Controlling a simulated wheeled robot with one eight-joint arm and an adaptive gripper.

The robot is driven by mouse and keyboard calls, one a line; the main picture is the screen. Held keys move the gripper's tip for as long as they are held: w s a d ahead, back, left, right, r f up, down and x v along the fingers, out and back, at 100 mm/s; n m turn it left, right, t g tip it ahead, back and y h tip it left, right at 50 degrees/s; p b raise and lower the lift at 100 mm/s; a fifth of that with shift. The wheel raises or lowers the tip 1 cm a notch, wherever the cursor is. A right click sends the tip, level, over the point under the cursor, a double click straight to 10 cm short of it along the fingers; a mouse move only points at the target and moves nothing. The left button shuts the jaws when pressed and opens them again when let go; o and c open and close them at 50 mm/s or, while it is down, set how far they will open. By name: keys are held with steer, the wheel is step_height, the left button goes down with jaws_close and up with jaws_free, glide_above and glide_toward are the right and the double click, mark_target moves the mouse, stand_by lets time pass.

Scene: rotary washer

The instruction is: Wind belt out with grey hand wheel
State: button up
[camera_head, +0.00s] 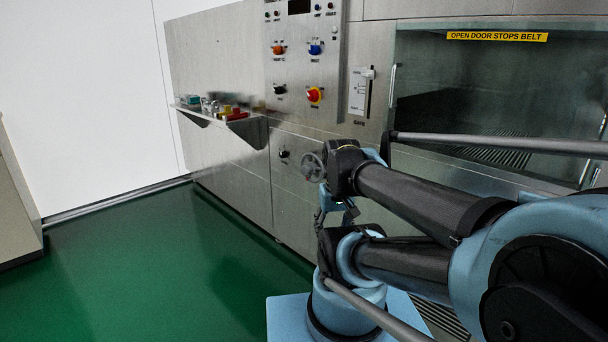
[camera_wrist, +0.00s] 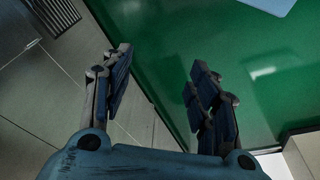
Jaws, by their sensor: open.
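The grey hand wheel (camera_head: 312,167) stands out from the lower steel front of the washer, left of my arm's wrist in the head view. Part of its right side is close to or behind my arm. My gripper (camera_head: 334,212) hangs below the wrist, lower than the wheel and slightly right of it in the picture. In the wrist view my gripper (camera_wrist: 160,88) has its two blue-padded fingers spread apart with nothing between them. The wheel does not show in the wrist view. A slatted surface, perhaps the belt (camera_head: 498,157), shows dimly behind the washer's window.
A shelf (camera_head: 225,122) with small items juts out at left. The green floor (camera_head: 160,265) is clear at left.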

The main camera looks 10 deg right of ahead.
steer(key=w+d+r+m+t+h, duration=0.1)
steer(key=w+r+m+h, duration=0.25)
steer(key=w, duration=0.95)
steer(key=w+d+r+m+t+h, duration=0.1)
steer(key=w+r+m+h, duration=0.25)
steer(key=w, duration=0.95)
steer(key=w+a+f+m+t+h, duration=0.1)
steer(key=w+a, duration=0.2)
steer(key=w, duration=0.3)
steer(key=w+a+f+m+t+h, duration=0.1)
steer(key=w+a, duration=0.3)
steer(key=w, duration=0.3)
steer(key=m+t+h, duration=0.2)
steer(key=m, duration=0.1)
glide_toward(304, 171)
steer(key=x, duration=1)
steer(key=shift+w+f, duration=0.15)
steer(key=shift+c, duration=0.6)
